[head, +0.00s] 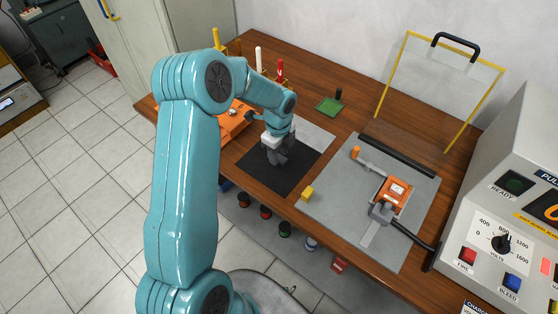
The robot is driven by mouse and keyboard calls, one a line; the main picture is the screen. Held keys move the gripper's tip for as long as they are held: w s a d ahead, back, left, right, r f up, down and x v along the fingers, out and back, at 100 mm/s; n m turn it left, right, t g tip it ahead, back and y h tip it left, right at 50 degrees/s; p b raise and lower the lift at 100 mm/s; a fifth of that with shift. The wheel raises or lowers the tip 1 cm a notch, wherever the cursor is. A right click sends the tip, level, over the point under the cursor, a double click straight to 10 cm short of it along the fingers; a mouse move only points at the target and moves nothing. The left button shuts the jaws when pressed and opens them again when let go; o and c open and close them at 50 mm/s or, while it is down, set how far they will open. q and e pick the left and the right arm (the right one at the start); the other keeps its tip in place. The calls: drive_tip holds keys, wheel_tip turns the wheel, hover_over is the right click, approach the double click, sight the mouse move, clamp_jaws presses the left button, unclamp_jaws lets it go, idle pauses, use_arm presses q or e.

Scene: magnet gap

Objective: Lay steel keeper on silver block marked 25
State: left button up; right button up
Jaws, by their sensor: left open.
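My left gripper (279,160) hangs low over a black mat (288,182) with its fingers pointing down. It is open, and I see nothing clearly held in it. The fingers and wrist hide part of the mat, and I cannot tell whether something lies under them. I cannot pick out the steel keeper for certain. No marking 25 is readable, so I cannot tell which piece is the silver block. A grey metal piece (381,212) stands beside an orange block (392,194) with a white label on a grey plate (330,210). My right gripper is not in view.
A small yellow block (307,193) sits at the grey plate's left edge. A clear yellow-edged shield (435,90) stands behind the plate. A control console (500,225) is at the right. A green tray (330,106) and coloured upright pieces stand at the back.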

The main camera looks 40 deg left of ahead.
use_arm(q)
clamp_jaws()
drive_tip(key=shift+r+p, duration=1.85)
drive_tip(key=shift+r, duration=0.65)
